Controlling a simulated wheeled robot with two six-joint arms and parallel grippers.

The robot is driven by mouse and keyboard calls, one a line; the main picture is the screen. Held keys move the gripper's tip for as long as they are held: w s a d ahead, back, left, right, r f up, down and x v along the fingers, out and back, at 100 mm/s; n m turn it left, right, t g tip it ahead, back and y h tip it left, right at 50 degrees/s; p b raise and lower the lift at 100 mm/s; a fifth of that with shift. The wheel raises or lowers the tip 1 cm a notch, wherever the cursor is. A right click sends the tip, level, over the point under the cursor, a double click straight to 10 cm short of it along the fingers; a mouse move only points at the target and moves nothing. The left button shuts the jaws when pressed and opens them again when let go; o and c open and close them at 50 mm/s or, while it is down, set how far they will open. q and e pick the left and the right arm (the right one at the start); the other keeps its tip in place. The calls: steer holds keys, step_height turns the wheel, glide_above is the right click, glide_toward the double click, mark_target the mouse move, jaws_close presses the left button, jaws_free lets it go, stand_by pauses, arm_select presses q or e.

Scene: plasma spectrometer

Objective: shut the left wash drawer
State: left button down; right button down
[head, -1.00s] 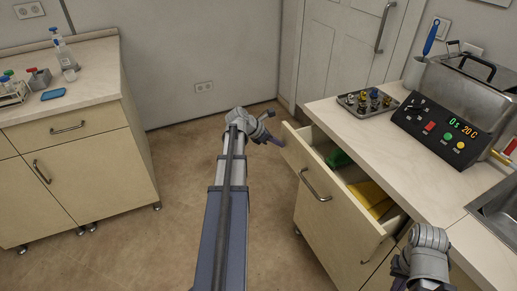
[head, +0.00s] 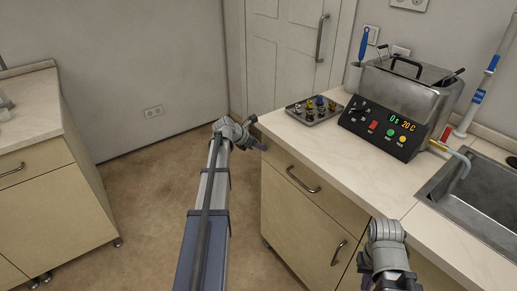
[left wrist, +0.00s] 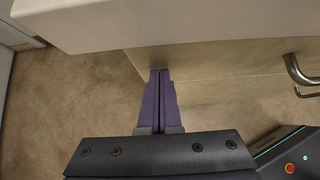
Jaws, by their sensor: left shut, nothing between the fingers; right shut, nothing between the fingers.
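The left wash drawer (head: 300,190) is a beige front with a bar handle (head: 303,180), under the left end of the countertop. Its front sits flush under the counter edge, with no gap or inside showing. My left gripper (head: 260,146) is shut and empty at the drawer front's far left end. In the left wrist view its purple fingers (left wrist: 160,73) are together at the drawer front (left wrist: 225,62); whether they touch it I cannot tell. The handle (left wrist: 298,75) is to their right. My right gripper (head: 366,281) is shut, mostly hidden, low beside the cabinet.
On the countertop (head: 385,180) stand a tray of small fittings (head: 313,112) and a metal bath with a control panel (head: 385,130). A sink (head: 470,210) lies to the right. A cupboard handle (head: 338,252) sticks out below the drawer. The floor to the left is free.

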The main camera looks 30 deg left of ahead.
arm_select(q)
steer(key=shift+w+d+r, duration=0.1)
steer(key=shift+w+d, duration=0.05)
steer(key=shift+w, duration=0.1)
steer(key=s+a+r+p, duration=0.4)
steer(key=s+r+p, duration=0.3)
steer(key=s, duration=0.3)
steer(key=shift+s+a, duration=0.25)
steer(key=shift+s, duration=0.15)
